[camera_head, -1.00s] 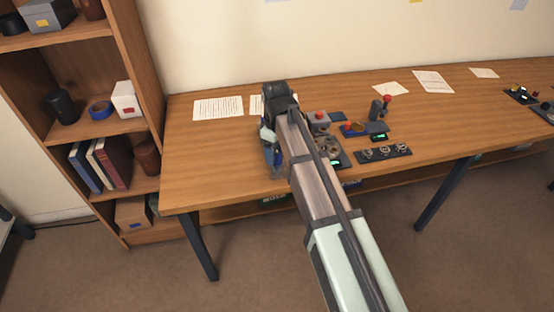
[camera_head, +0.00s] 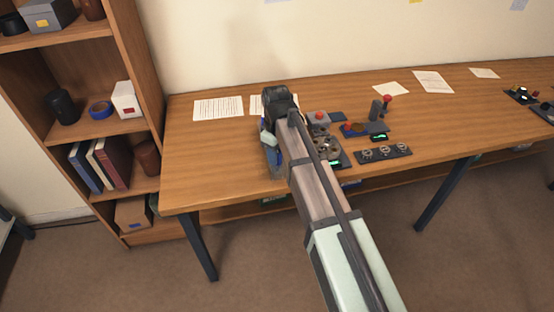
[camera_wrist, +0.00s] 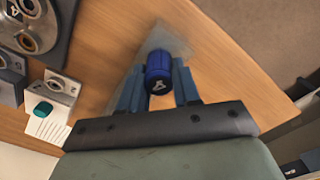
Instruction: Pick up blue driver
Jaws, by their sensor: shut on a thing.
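The blue driver (camera_wrist: 159,72) shows in the wrist view as a dark blue cylinder with a pale mark on its end. My gripper (camera_wrist: 159,82) has one finger on each side of it and is shut on it. In the head view my arm hides most of the gripper (camera_head: 269,140), which is over the left part of the table. A bit of blue shows beside it there. The driver's lower end is hidden, and I cannot tell whether it touches the table.
The wooden table (camera_head: 205,150) is clear to the left of my arm. Device panels (camera_head: 383,153) and a block with a red knob (camera_head: 381,108) stand to the right. Papers (camera_head: 218,108) lie at the back. A bookshelf (camera_head: 140,80) stands at the left.

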